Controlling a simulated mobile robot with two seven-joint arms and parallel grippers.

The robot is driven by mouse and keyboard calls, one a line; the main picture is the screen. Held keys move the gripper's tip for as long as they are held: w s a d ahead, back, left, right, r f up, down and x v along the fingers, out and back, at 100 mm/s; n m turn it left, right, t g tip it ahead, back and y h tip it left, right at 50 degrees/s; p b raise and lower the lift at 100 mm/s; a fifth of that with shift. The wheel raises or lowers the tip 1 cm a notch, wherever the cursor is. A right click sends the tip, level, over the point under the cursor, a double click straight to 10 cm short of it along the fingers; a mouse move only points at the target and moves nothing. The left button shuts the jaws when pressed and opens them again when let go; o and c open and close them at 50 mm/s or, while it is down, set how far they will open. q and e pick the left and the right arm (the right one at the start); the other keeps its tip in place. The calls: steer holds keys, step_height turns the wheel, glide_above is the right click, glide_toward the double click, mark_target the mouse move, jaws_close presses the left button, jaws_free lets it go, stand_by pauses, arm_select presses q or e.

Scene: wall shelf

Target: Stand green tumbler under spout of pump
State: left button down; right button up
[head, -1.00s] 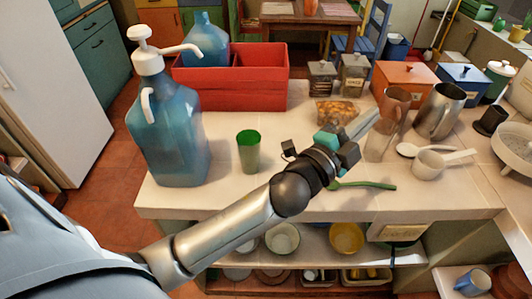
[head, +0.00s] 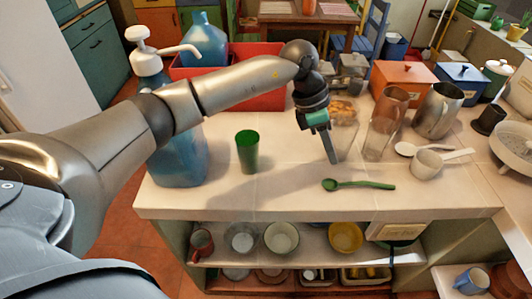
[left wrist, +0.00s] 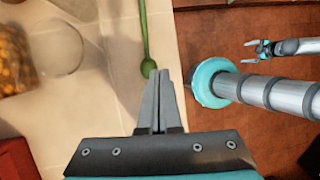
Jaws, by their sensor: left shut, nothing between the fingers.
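The green tumbler (head: 247,153) stands upright on the counter in the head view, right of the pump bottle and apart from it. The blue pump bottle (head: 178,162) stands at the counter's left end. My left forearm hides its middle. Its white spout (head: 180,50) points right, above my forearm. My left gripper (head: 334,160) is shut and empty, pointing down over the counter, right of the tumbler and above the green spoon. It also shows in the left wrist view (left wrist: 160,73). The tumbler is out of that view. My right gripper (left wrist: 248,52) shows small there, open and empty.
A green spoon (head: 358,185) lies near the counter's front edge. A pinkish pitcher (head: 383,130) and metal jug (head: 438,110) stand further right. A red crate (head: 262,102) is behind my arm. Counter around the tumbler is clear.

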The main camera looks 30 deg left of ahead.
mark_target(248, 154)
arm_select(q)
steer(key=a+r+y, duration=0.2)
steer(key=a+y, duration=0.3)
steer(key=a, duration=0.7)
steer(key=shift+n+g, duration=0.3)
steer(key=shift+g, duration=0.1)
step_height(248, 154, down, 10)
steer(key=shift+a, duration=0.1)
steer(key=a, duration=0.1)
steer(key=s+a, duration=0.1)
steer(key=shift+s+a, duration=0.25)
steer(key=shift+a, duration=0.15)
steer(key=shift+s+a, duration=0.15)
steer(key=shift+a, duration=0.15)
steer(key=s+a, duration=0.1)
steer(key=a, duration=0.1)
steer(key=s+a, duration=0.1)
steer(key=a, duration=0.1)
steer(key=s+a, duration=0.2)
steer(key=shift+a+p, duration=0.2)
steer(key=shift+p, duration=0.2)
steer(key=shift+w+d, duration=0.1)
steer(key=shift+d, duration=0.05)
